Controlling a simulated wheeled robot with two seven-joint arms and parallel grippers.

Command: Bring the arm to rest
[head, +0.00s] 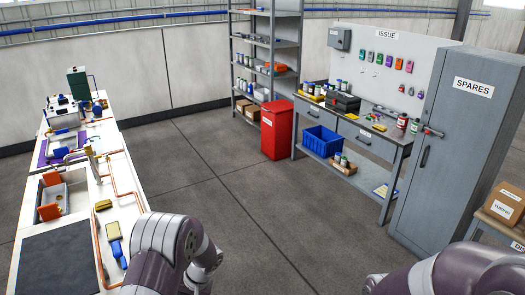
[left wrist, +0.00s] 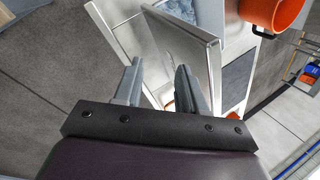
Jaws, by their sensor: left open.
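My left gripper (left wrist: 158,82) shows in the left wrist view with its two grey fingers apart and nothing between them. Beyond the fingers is a metal panel or tray-like piece (left wrist: 190,42) at the edge of a white counter; I cannot tell whether a finger touches it. In the head view only my purple and white arm links show at the bottom, and both grippers are out of that picture. My right gripper is in neither view.
A white workbench (head: 128,205) with a sink, copper pipes and a dark panel (head: 58,262) runs along the left. An orange pot (left wrist: 277,12) shows in the wrist view. A red bin (head: 277,130), an issue bench and a grey spares cabinet (head: 440,150) stand right. The middle floor is clear.

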